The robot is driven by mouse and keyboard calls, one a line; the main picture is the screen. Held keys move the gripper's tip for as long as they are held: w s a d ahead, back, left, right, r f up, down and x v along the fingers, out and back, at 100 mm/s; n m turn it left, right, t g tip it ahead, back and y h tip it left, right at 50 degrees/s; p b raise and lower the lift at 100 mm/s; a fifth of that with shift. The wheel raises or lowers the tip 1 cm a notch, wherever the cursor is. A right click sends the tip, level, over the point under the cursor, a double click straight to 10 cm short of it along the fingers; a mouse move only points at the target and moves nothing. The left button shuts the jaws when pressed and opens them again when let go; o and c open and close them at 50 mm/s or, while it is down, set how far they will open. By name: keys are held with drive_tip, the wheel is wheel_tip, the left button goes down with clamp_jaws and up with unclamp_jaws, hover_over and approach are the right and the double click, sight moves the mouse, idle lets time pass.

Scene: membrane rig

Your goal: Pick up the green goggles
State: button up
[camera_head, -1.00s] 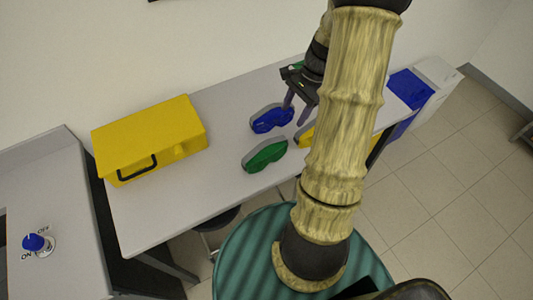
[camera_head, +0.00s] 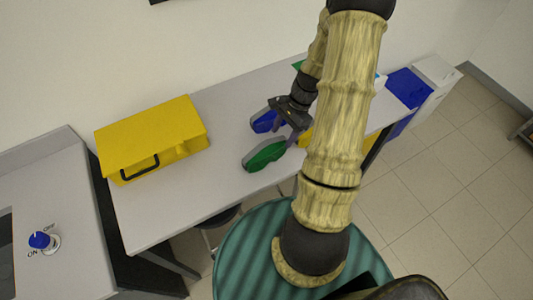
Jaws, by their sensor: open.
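The green goggles (camera_head: 265,156) lie on the grey table (camera_head: 190,197), near its front edge. My gripper (camera_head: 288,140) is open and points down at the right end of the green goggles. One finger shows near their upper right edge; whether it touches them I cannot tell. Blue goggles (camera_head: 262,122) lie just behind, partly covered by my gripper. A yellow item (camera_head: 305,138) to the right is mostly hidden behind my arm.
A yellow case (camera_head: 150,135) with a black handle stands on the table's left part. A side counter (camera_head: 60,200) at left carries a blue knob (camera_head: 40,240). A blue bin (camera_head: 408,88) and a white cabinet (camera_head: 437,72) stand at right. The table between case and goggles is clear.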

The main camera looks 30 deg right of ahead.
sight(281, 140)
drive_tip(key=shift+p+x, duration=0.55)
drive_tip(key=shift+x, duration=1.35)
drive_tip(key=c, duration=0.9)
drive_tip(key=shift+r, duration=0.1)
wheel_tip(281, 140, up, 10)
drive_tip(key=shift+f+b, duration=0.1)
drive_tip(key=shift+b, duration=1.05)
